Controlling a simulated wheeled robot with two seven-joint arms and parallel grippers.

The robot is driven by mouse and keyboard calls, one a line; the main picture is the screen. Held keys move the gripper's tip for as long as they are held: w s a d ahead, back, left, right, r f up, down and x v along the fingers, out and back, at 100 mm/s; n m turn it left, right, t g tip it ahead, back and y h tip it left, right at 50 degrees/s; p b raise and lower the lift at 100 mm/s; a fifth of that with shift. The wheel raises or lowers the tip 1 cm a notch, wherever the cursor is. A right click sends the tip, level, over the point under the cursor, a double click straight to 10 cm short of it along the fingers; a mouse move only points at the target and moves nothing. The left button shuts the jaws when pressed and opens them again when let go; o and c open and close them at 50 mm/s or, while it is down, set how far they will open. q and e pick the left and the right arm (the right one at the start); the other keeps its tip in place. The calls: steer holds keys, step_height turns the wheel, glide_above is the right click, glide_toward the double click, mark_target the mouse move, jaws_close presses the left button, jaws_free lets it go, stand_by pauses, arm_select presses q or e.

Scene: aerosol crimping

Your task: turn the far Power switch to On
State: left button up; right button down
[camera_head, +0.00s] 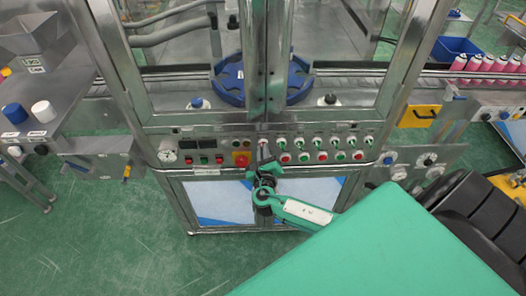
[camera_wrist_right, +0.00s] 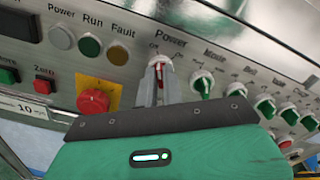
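The Power switch (camera_wrist_right: 160,68) has a red handle on a round white base, below the label "Power" on the panel. In the head view it sits at the left end of the upper switch row (camera_head: 263,141). My right gripper (camera_head: 263,157) reaches up to it from below. In the right wrist view its two grey fingers (camera_wrist_right: 159,82) stand close on either side of the red handle and appear shut on it. The fingers hide part of the handle, so its exact setting is hard to read. My left gripper is not in view.
Green-handled switches (camera_wrist_right: 202,84) continue to the right of Power. A red emergency knob (camera_wrist_right: 93,102) on a yellow plate is close at left, beside the right gripper. Round buttons (camera_head: 302,157) line the row below. Glass doors and metal frame rise above the panel.

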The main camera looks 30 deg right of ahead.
steer(key=shift+m, duration=0.4)
steer(key=m+b, duration=0.3)
steer(key=m, duration=0.2)
steer(key=m+b, duration=0.3)
steer(key=m, duration=0.3)
steer(key=shift+s+d+m+b, duration=0.2)
steer(key=shift+m+b, duration=0.1)
steer(key=shift+b, duration=0.1)
stand_by(0.3)
steer(key=c, duration=1.5)
jaws_free()
steer(key=shift+c, duration=0.2)
